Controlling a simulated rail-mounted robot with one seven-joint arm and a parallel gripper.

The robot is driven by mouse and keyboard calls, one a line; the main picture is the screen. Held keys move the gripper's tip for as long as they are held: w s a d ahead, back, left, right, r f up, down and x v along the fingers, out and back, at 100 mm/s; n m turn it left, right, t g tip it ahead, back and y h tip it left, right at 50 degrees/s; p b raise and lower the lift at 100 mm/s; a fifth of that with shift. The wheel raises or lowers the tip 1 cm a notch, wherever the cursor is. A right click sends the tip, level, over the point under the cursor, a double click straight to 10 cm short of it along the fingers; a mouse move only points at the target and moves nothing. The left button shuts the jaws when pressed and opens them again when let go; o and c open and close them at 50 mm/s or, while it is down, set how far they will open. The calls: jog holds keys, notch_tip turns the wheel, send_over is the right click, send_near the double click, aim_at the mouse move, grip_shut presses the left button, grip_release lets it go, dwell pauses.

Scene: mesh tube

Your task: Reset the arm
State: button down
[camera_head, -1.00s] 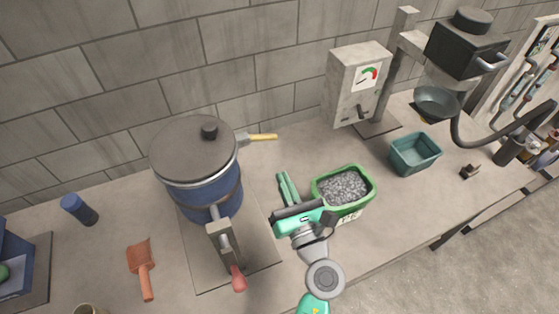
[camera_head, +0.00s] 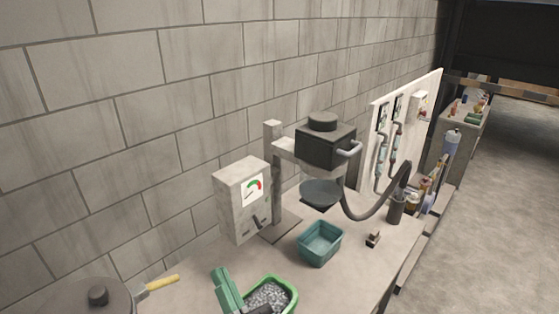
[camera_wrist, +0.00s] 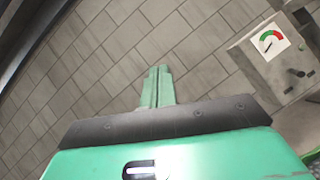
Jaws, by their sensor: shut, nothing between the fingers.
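My gripper (camera_head: 220,273) shows at the bottom of the head view, its green fingers pointing up and together. It is just left of the green bin (camera_head: 293,294) of grey gravel, apparently above the counter. In the wrist view my gripper (camera_wrist: 158,72) has both fingers side by side, shut and empty, against the block wall (camera_wrist: 90,75). Most of my arm is below the head view's lower edge.
A gauge box (camera_head: 243,199), a teal tub (camera_head: 320,243) and a dark hopper machine (camera_head: 326,145) with a bowl (camera_head: 320,193) stand farther right. A lidded pot (camera_head: 75,298) is at lower left. Floor (camera_head: 500,190) lies open to the right.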

jog(key=s+d+r+m+t+h, duration=0.35)
jog(key=d+r+m+h, duration=0.4)
jog(key=r+m, duration=0.6)
jog(key=s+d+r+m+t+h, duration=0.4)
jog(key=r+m+h, duration=0.6)
jog(key=m, duration=0.6)
jog(key=s+a+r+m+g+y+p, duration=0.2)
jog(key=s+r+m+y+p, duration=0.1)
jog(key=s+r+m+y, duration=0.3)
notch_tip(320, 180, up, 20)
jog(key=h+p, duration=0.1)
jog(key=p, duration=1.7)
jog(key=shift+w+d+m+p, duration=0.2)
jog(key=shift+w+m+p, duration=0.15)
jog(key=shift+w, duration=0.1)
jog(key=shift+f+h, duration=0.1)
jog(key=shift+h, duration=0.15)
